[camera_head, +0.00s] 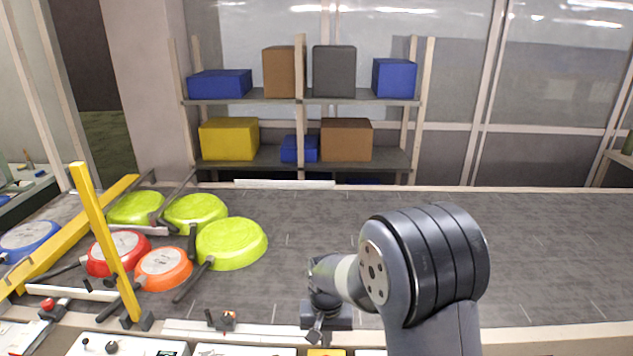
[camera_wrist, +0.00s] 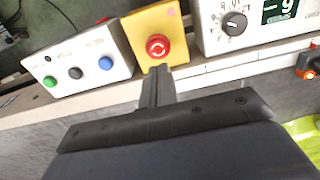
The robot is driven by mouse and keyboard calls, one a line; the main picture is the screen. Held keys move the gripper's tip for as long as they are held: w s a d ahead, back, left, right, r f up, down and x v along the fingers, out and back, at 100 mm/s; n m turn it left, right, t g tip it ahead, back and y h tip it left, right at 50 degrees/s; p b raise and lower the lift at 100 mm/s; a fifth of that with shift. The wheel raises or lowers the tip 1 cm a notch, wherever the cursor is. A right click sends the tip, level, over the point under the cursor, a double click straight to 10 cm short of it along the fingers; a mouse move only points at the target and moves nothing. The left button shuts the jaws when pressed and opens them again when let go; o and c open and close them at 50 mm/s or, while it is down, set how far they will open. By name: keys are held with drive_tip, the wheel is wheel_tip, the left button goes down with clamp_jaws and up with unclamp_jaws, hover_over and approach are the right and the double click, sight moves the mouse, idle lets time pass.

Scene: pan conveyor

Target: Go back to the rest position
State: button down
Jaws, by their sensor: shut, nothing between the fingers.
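My gripper (camera_head: 316,336) is low at the front edge of the conveyor (camera_head: 540,260), right of the pans. In the wrist view its fingers (camera_wrist: 158,75) are together, with nothing between them. They point toward a yellow box with a red emergency-stop button (camera_wrist: 158,46). I cannot tell from this view whether they touch it. My arm's large joint hides part of the conveyor in the head view.
Upturned green pans (camera_head: 232,243), a red pan (camera_head: 119,253), an orange pan (camera_head: 163,268) and a blue pan (camera_head: 28,241) lie at left around a yellow bar (camera_head: 104,240). Button boxes (camera_wrist: 80,65) line the front. A shelf with boxes (camera_head: 300,152) stands behind. The right conveyor is clear.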

wheel_tip(320, 180, down, 4)
drive_tip(key=shift+r, duration=0.25)
drive_tip(key=shift+a+r+b, duration=0.2)
drive_tip(key=shift+r+b, duration=0.1)
drive_tip(key=shift+b, duration=0.5)
drive_tip(key=shift+d+r, duration=0.2)
drive_tip(key=shift+r, duration=2.1)
drive_tip(key=shift+f, duration=0.1)
